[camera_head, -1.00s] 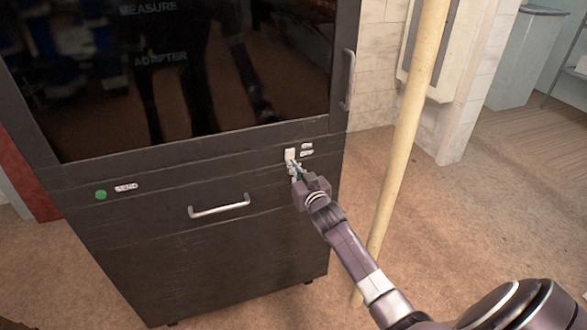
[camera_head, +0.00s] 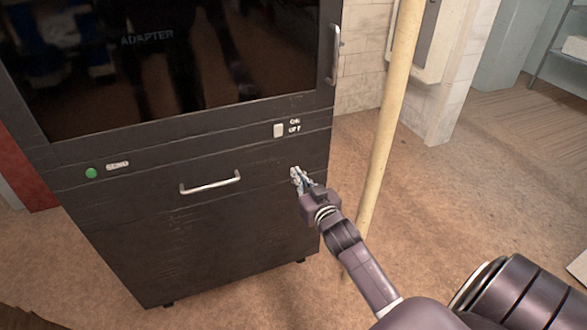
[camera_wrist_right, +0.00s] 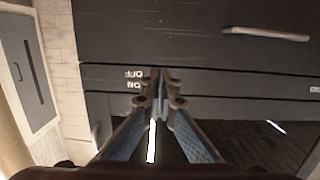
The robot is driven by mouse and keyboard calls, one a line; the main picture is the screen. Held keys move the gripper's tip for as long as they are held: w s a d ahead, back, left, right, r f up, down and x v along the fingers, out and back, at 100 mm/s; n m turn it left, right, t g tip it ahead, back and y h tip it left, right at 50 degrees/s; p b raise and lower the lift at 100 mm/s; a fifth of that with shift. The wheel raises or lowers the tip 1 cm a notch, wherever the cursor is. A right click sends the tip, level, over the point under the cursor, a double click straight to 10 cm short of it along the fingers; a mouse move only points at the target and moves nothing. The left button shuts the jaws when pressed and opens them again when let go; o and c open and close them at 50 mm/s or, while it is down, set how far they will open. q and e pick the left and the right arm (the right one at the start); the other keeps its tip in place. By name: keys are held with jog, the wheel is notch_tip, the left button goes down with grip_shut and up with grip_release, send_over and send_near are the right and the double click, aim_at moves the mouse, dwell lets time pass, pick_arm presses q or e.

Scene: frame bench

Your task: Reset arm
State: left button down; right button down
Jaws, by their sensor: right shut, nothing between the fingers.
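My right gripper (camera_head: 297,176) is shut and empty in the head view. It is in front of the dark cabinet (camera_head: 215,235), below and to the right of the white ON/OFF switch (camera_head: 278,130). A gap shows between the fingertips and the switch. In the right wrist view the closed fingers (camera_wrist_right: 163,82) point at the cabinet front, beside the upside-down ON/OFF lettering (camera_wrist_right: 134,79). The switch itself is hidden behind the fingers there. My left gripper is not in view.
The cabinet has a drawer handle (camera_head: 210,183), a green SEND button (camera_head: 91,173), a dark screen (camera_head: 170,60) and a side handle (camera_head: 335,55). A pale vertical pole (camera_head: 385,130) stands right of the cabinet, close to my right arm. Open floor (camera_head: 480,210) lies to the right.

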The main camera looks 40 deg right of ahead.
dwell(0.3)
jog(key=shift+f, duration=0.1)
jog(key=s+a+f+n+g+y, duration=0.1)
jog(key=s+a+f+g, duration=0.3)
jog(key=f, duration=0.8)
jog(key=s+a+f+g+y, duration=0.1)
jog(key=s+a+f, duration=0.1)
jog(key=s+f, duration=0.75)
jog(key=s+a+f+n+g+y, duration=0.1)
jog(key=s+a+f+g, duration=0.15)
jog(key=f, duration=1.15)
jog(key=s+a+f+n+g, duration=0.1)
jog(key=s+f, duration=0.5)
jog(key=s, duration=0.6)
jog(key=s+a+f+n+g, duration=0.1)
jog(key=s+a+f+g, duration=0.3)
jog(key=s, duration=0.8)
jog(key=s+a+f+n+g, duration=0.1)
jog(key=s+a+f+g, duration=0.1)
jog(key=s+f, duration=0.6)
jog(key=s+a, duration=0.1)
jog(key=s, duration=0.3)
jog(key=shift+a+f+g+y, duration=0.25)
jog(key=shift+f+g+y, duration=0.1)
jog(key=shift+f+y, duration=0.05)
